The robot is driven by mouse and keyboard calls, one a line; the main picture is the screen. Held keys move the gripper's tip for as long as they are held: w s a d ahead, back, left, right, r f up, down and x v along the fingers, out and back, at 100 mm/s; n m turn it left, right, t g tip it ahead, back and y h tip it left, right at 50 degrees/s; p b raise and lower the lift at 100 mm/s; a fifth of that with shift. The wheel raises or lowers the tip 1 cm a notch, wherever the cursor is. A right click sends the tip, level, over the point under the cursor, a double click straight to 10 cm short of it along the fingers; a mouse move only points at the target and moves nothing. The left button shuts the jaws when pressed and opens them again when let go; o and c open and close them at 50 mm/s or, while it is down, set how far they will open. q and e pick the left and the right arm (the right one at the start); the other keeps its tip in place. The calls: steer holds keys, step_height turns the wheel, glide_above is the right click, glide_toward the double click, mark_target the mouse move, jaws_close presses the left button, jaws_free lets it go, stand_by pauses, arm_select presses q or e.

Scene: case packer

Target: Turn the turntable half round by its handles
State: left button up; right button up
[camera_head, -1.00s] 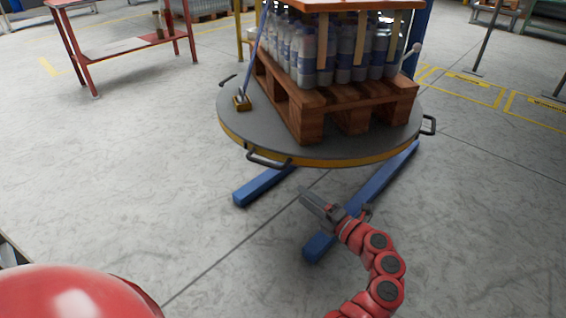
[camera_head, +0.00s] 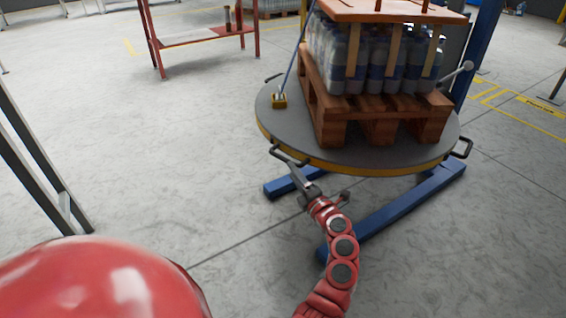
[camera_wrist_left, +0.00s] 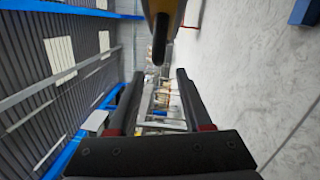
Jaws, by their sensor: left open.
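The round grey turntable (camera_head: 287,126) with a yellow rim carries a wooden pallet (camera_head: 376,128) of wrapped bottles (camera_head: 375,68). A dark near-left handle (camera_head: 288,156) sticks out from its front rim. Another handle (camera_head: 463,148) is on the right rim, and one more (camera_head: 272,78) on the far left. My left gripper (camera_head: 296,179) is just below and in front of the near-left handle. In the left wrist view its open fingers (camera_wrist_left: 156,75) point at the dark handle (camera_wrist_left: 160,42), which appears just beyond the fingertips. I cannot tell whether they touch. My right gripper is not seen.
Blue base legs (camera_head: 405,203) spread on the floor under the turntable. A red bench (camera_head: 205,38) stands back left, and a grey frame (camera_head: 62,205) at left. The floor between is clear.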

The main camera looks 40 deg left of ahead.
mark_target(283, 158)
arm_select(q)
steer(key=b+x, duration=0.1)
steer(key=x, duration=0.6)
steer(key=shift+w+a+b, duration=0.15)
steer(key=shift+a+b, duration=0.15)
steer(key=shift+b, duration=0.1)
jaws_close()
stand_by(0.9)
